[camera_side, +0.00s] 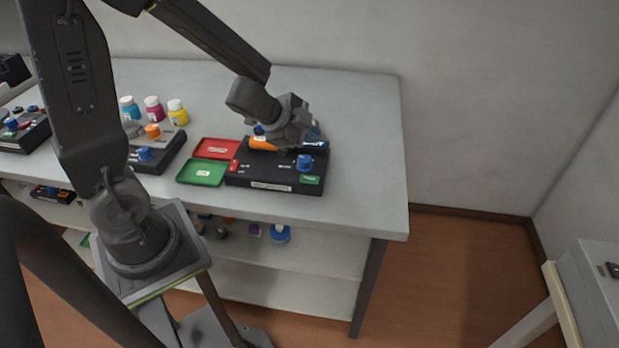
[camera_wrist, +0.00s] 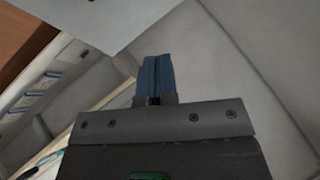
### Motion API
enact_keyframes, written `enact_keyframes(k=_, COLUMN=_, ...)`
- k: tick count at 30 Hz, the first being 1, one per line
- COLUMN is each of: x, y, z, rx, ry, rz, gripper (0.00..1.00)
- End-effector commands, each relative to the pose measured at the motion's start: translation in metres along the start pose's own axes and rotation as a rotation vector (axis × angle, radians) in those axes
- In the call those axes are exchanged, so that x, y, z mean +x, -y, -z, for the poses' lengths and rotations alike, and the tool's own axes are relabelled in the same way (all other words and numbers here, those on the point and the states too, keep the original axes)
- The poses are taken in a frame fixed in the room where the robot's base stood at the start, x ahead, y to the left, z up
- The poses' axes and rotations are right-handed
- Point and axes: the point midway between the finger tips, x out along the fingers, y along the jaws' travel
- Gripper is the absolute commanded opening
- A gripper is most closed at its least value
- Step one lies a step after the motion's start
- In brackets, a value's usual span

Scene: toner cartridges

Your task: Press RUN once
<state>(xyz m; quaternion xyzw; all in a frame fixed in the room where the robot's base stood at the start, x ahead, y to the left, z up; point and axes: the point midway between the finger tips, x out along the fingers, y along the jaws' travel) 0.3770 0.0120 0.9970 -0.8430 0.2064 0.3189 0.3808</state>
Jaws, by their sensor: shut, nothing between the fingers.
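A black device box (camera_side: 262,183) stands near the front right of the grey table. It has a blue knob (camera_side: 304,162), a green patch (camera_side: 311,180) at its right front and a red patch (camera_side: 233,166) at its left. The lettering is too small to read, so I cannot tell which part is RUN. My gripper (camera_side: 317,131) is above the back of the box and hides part of it. Its blue fingers (camera_wrist: 158,77) are together and empty in the wrist view, which shows no box. I see no contact with the box.
A red tray (camera_side: 215,148) and a green tray (camera_side: 202,173) lie left of the box. An orange part (camera_side: 263,144) is at its back. Small bottles (camera_side: 153,108) and another black device (camera_side: 160,150) stand farther left. The table's right end (camera_side: 365,150) is clear.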

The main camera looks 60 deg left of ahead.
Motion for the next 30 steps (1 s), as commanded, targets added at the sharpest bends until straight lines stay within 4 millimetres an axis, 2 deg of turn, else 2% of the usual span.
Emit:
enact_keyframes(k=17, x=0.006, y=-0.006, z=-0.004, rx=0.004, ry=-0.005, rz=-0.017, gripper=0.0)
enact_keyframes(k=27, x=0.024, y=-0.018, z=-0.018, rx=0.001, ry=-0.002, rz=-0.012, gripper=0.0)
enact_keyframes(k=30, x=0.034, y=-0.028, z=-0.025, rx=-0.001, ry=-0.004, rz=-0.021, gripper=0.0)
